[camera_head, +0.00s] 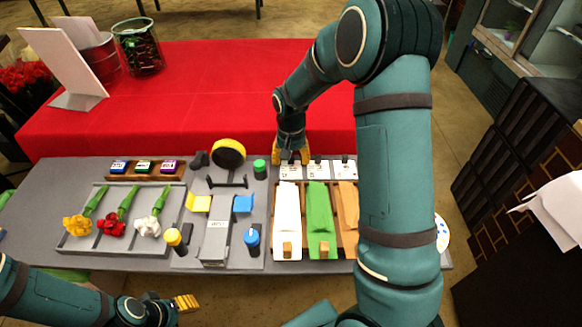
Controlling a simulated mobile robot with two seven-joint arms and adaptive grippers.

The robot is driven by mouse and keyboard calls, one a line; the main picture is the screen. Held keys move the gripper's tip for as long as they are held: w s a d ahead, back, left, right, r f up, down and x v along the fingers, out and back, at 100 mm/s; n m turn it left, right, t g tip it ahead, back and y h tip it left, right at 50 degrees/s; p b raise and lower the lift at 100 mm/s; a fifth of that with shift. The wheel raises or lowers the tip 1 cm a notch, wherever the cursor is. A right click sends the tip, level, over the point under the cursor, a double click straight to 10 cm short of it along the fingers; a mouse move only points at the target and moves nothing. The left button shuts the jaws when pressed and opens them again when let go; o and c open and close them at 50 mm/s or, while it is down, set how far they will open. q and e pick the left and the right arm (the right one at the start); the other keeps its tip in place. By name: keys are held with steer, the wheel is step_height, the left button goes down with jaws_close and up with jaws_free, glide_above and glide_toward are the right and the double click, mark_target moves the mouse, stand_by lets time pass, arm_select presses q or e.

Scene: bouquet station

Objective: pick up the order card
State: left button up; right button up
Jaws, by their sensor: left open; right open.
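Small white cards with dark markings stand in a row behind the paper sheets: a left card (290,172), a middle card (318,170) and a right card (344,170). I cannot read which is the order card. My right gripper (291,160) points down at the top edge of the left card, its yellow fingertips apart. I cannot tell whether they touch the card, and the gripper partly hides its top. My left gripper (188,302) is open and empty in front of the grey table's near edge, away from the cards.
White (287,220), green (319,215) and orange (348,207) sheets lie before the cards. A grey tray (92,247) holds yellow, red and white flowers. A central stand (216,240) has coloured clamps. A red table (200,100) behind carries a pale board (68,65).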

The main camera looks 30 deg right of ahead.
jaws_close()
steer(key=shift+r, duration=0.15)
